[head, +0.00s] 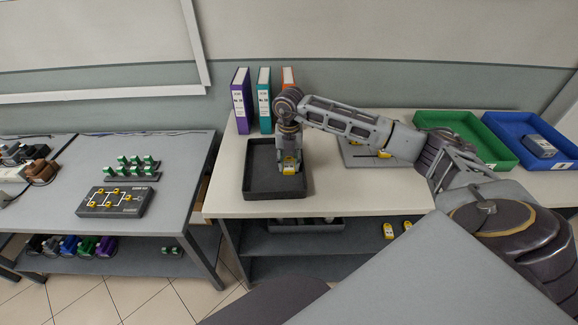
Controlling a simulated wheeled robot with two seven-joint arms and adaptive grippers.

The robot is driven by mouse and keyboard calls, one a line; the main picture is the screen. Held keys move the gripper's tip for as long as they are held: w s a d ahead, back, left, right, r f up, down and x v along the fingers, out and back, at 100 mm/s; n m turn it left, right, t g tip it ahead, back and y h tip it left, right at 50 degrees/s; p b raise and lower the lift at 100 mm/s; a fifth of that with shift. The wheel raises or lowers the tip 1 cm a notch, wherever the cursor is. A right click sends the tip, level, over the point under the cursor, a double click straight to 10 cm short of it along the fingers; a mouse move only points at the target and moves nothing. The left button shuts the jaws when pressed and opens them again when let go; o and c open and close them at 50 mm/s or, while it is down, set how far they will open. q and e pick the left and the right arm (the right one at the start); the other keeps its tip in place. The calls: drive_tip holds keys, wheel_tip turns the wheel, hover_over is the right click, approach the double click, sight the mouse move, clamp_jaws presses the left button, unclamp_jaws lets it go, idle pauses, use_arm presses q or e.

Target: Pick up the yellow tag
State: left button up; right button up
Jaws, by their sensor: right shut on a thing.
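A yellow tag (290,168) shows at the fingertips of my right gripper (289,160). The gripper points down over the dark tray (262,188) on the light table and is shut on the tag. I cannot tell whether the tag touches the tray floor. More yellow pieces (384,154) show on a grey board behind my right forearm, partly hidden. My left gripper is not in view.
Purple, teal and orange binders (264,100) stand behind the tray. A green bin (462,128) and a blue bin (515,133) holding a grey box sit at the right. A grey table (165,180) at the left carries a dark panel (117,201) and green-topped parts.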

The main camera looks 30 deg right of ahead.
sight(289, 164)
drive_tip(key=shift+r, duration=0.1)
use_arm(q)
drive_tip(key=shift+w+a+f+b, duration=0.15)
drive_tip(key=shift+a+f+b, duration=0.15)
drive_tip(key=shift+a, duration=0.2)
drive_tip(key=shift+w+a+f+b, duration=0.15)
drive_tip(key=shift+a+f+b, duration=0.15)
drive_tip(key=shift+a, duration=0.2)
use_arm(e)
wheel_tip(289, 164, up, 10)
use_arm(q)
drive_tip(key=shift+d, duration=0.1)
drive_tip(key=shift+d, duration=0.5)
use_arm(e)
drive_tip(key=shift+f, duration=0.25)
